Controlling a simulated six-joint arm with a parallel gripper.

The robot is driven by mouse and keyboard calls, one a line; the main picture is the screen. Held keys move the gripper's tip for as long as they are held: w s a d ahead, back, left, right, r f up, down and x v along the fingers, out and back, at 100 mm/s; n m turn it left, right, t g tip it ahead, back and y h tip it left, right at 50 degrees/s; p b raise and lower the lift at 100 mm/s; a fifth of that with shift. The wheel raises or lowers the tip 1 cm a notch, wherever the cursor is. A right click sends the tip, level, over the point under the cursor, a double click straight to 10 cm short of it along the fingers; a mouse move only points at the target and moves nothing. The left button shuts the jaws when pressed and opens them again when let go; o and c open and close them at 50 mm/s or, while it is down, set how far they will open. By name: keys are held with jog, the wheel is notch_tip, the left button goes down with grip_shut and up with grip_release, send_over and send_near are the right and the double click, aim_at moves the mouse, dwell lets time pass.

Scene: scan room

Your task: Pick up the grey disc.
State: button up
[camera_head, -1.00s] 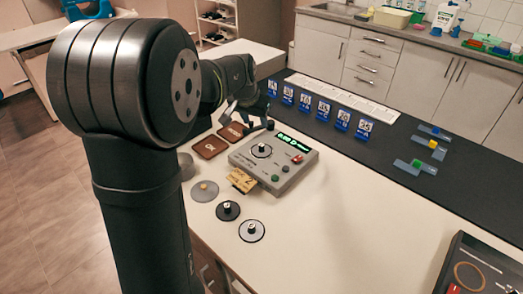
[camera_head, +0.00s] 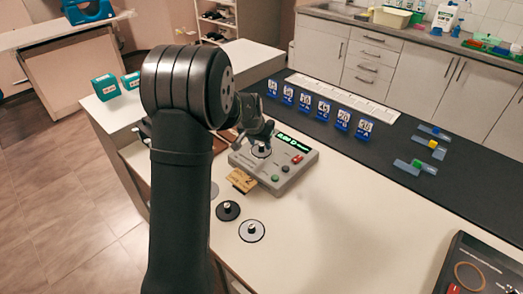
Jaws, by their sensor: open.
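A flat grey disc (camera_head: 214,190) lies on the pale table at the left edge of the disc group; my arm hides most of it. Another disc with a knob (camera_head: 262,150) sits on top of the grey instrument. My gripper (camera_head: 256,138) is open, its fingers pointing down over the back left part of the instrument, close to the disc there. Nothing shows between the fingers.
The grey instrument (camera_head: 288,174) has a green display and buttons. A tan numbered tag (camera_head: 241,181) lies against its front left. Blue numbered cards (camera_head: 322,111) stand in a row behind. A dark device (camera_head: 478,270) is at the front right. The table's middle right is clear.

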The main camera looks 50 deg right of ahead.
jog(key=shift+x, duration=1.1)
grip_shut()
jog(key=shift+r, duration=0.1)
jog(key=shift+r, duration=0.6)
notch_tip(320, 180, up, 3)
jog(key=s+r, duration=0.6)
jog(key=s, duration=0.5)
jog(key=shift+s+d+r, duration=0.2)
jog(key=shift+s+r, duration=0.1)
jog(key=shift+s, duration=0.05)
jog(key=shift+w, duration=0.1)
